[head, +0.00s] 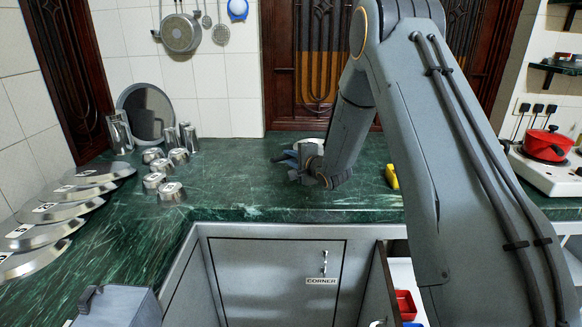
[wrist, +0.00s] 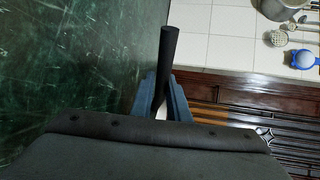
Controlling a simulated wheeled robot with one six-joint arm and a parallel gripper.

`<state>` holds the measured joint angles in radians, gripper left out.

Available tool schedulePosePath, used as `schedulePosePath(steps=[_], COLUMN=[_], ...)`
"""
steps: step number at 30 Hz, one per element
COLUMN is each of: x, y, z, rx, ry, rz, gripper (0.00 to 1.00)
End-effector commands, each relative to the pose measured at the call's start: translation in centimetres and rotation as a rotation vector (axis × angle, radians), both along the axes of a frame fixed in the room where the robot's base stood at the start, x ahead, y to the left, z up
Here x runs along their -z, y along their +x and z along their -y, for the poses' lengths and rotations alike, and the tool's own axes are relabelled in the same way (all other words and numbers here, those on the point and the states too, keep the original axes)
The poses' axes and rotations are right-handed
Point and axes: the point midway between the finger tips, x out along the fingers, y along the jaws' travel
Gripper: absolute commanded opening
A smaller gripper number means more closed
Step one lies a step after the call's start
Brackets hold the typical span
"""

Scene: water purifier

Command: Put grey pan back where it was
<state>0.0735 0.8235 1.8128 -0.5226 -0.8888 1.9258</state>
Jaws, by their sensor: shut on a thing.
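My gripper (head: 296,163) is low over the green counter, right of centre in the head view. In the wrist view its two blue fingers (wrist: 160,98) are shut around a black handle (wrist: 168,48) with a pale metal part at its base. The rest of the held thing is hidden by my wrist, so I cannot tell if it is the grey pan. A pale rounded shape (head: 311,144) shows behind the gripper in the head view. A grey pan (head: 181,33) hangs on the tiled wall at upper left; a grey pan also shows in the wrist view (wrist: 281,8).
A round dark tray (head: 146,112) leans on the back wall with several metal cups (head: 171,191) before it. Several metal plates (head: 32,236) line the left counter. Mid-counter (head: 235,185) is clear.

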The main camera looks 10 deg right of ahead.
Motion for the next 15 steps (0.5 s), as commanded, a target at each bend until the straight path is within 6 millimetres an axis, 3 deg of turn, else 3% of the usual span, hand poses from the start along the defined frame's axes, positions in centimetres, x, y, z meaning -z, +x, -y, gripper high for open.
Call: schedulePosePath(steps=[8, 15], x=[3.5, 3.7], y=[0.0, 0.0], z=[0.0, 0.0], rx=[0.0, 0.0], ry=[-0.001, -0.002], rz=[0.0, 0.002], gripper=[0.0, 0.0])
